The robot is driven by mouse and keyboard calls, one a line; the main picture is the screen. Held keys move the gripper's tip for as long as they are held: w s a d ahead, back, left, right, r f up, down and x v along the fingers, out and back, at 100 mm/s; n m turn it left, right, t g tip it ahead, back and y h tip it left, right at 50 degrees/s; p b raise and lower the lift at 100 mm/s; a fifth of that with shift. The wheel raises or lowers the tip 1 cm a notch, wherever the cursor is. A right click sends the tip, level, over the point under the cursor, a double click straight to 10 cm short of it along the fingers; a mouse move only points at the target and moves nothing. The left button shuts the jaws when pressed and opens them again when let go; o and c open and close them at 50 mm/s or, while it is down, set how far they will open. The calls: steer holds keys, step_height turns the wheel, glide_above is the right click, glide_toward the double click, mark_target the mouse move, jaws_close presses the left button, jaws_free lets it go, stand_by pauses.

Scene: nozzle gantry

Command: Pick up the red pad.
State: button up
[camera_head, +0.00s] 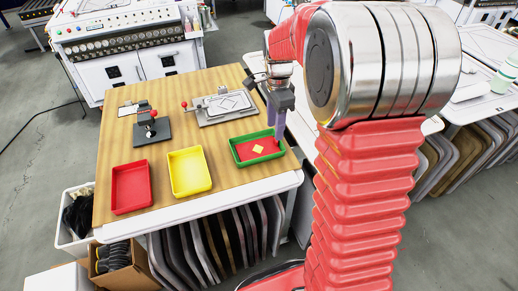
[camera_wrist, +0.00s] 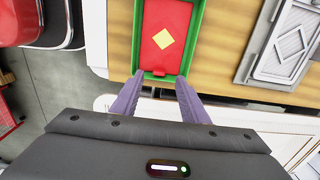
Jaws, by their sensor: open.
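The red pad (camera_head: 269,147) with a yellow diamond on it lies inside the green tray (camera_head: 260,160) at the right front of the wooden table. The pad also shows in the wrist view (camera_wrist: 156,20), with a small red tab at its near end. My gripper (camera_head: 279,128) has purple fingers and hangs at the right side of the tray. In the wrist view my gripper (camera_wrist: 155,82) is open and empty, its fingertips spread near the tray's near end. They do not hold the pad; their exact height over it I cannot tell.
A yellow tray (camera_head: 190,171) and a red tray (camera_head: 131,187) stand to the left on the table. Behind them are a dark fixture (camera_head: 150,129) and a grey framed plate (camera_head: 223,105). The table's right edge lies near my gripper.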

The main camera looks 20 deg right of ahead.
mark_target(258, 147)
steer(key=shift+f, duration=2.55)
steer(key=shift+c, duration=0.6)
jaws_close()
